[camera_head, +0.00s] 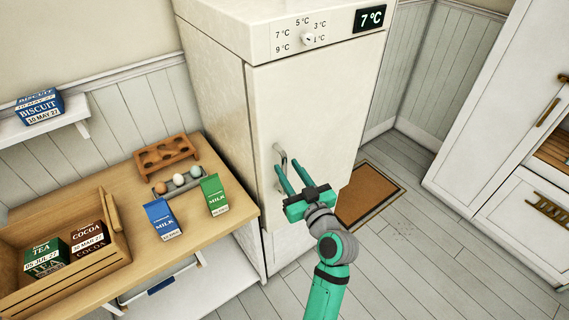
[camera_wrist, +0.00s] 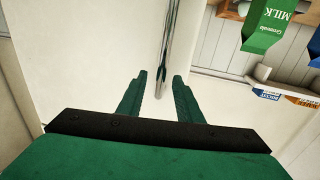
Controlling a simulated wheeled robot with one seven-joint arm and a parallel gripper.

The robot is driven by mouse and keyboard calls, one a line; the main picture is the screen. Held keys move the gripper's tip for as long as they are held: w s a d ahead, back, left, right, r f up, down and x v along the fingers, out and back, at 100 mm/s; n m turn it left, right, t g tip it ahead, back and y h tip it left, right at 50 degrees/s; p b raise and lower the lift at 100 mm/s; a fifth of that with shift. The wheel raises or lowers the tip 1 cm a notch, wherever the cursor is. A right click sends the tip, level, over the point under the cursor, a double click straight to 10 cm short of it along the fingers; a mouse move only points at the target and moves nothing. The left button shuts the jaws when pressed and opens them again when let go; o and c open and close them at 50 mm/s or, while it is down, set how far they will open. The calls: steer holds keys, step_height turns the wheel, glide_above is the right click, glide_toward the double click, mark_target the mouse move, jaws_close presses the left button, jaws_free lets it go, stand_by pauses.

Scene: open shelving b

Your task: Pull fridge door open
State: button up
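The cream fridge (camera_head: 215,75) stands at the back centre, and its door (camera_head: 325,105) looks closed. A curved metal handle (camera_head: 279,154) is on the left part of the door. My gripper (camera_head: 290,170) is at the handle, with its green fingers apart. In the wrist view the handle (camera_wrist: 165,60) runs down in line with the gap between my fingertips (camera_wrist: 159,77). I see no finger pressed against it, and I cannot tell how deep it sits between them.
A wooden table (camera_head: 185,228) left of the fridge holds a green milk carton (camera_head: 214,195), a blue milk carton (camera_head: 162,218), an egg holder (camera_head: 178,183) and a wooden crate (camera_head: 95,275). A brown mat (camera_head: 370,195) lies right of my arm. White cabinets (camera_head: 500,120) stand at the right; floor between is clear.

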mark_target(285, 166)
steer(key=shift+x, duration=1.6)
steer(key=shift+a, duration=0.1)
jaws_close()
steer(key=shift+s, duration=0.15)
